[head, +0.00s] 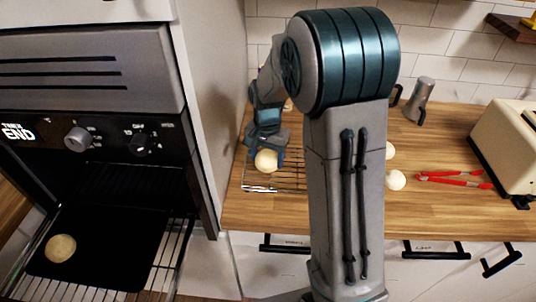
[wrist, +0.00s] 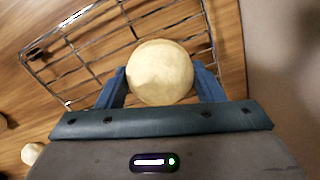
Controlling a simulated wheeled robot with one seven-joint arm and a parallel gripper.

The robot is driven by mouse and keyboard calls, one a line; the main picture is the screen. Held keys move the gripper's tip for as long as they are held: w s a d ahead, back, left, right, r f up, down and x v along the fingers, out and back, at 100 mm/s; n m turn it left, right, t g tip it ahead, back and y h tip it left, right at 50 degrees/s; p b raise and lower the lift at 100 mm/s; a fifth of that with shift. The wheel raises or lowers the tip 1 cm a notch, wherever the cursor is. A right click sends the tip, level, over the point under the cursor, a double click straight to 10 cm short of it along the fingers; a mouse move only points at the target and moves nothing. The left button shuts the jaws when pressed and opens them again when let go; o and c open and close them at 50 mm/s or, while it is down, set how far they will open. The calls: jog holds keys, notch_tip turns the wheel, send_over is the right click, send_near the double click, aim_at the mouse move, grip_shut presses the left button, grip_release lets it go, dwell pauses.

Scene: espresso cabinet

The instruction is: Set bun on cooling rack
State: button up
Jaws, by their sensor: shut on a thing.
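A round pale bun (head: 266,161) is held between the blue fingers of my gripper (head: 265,152). In the wrist view the bun (wrist: 160,73) sits between the two fingertips (wrist: 160,88), with a finger against each side. The wire cooling rack (head: 262,188) lies on the wooden counter, partly hidden by my arm in the head view. In the wrist view the rack (wrist: 90,48) shows behind and around the bun. The bun is over the rack; I cannot tell whether it touches the wires.
Another bun (head: 61,248) lies on a dark tray (head: 110,262) in the open oven. Two pale buns (head: 396,180) lie on the counter right of my arm. Red tongs (head: 455,179), a toaster (head: 507,148) and a moka pot (head: 418,100) stand farther right. The oven's side panel is close left of the rack.

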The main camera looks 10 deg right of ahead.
aim_at(268, 155)
jog(key=shift+f, duration=0.2)
jog(key=o, duration=1)
jog(key=shift+c, duration=0.2)
notch_tip(268, 155, up, 12)
jog(key=s+d+n+t, duration=0.1)
jog(key=s+n+t, duration=0.2)
jog(key=s, duration=1.8)
jog(key=n, duration=0.4)
jog(key=shift+s+f+b, duration=0.25)
jog(key=shift+s+b, duration=0.1)
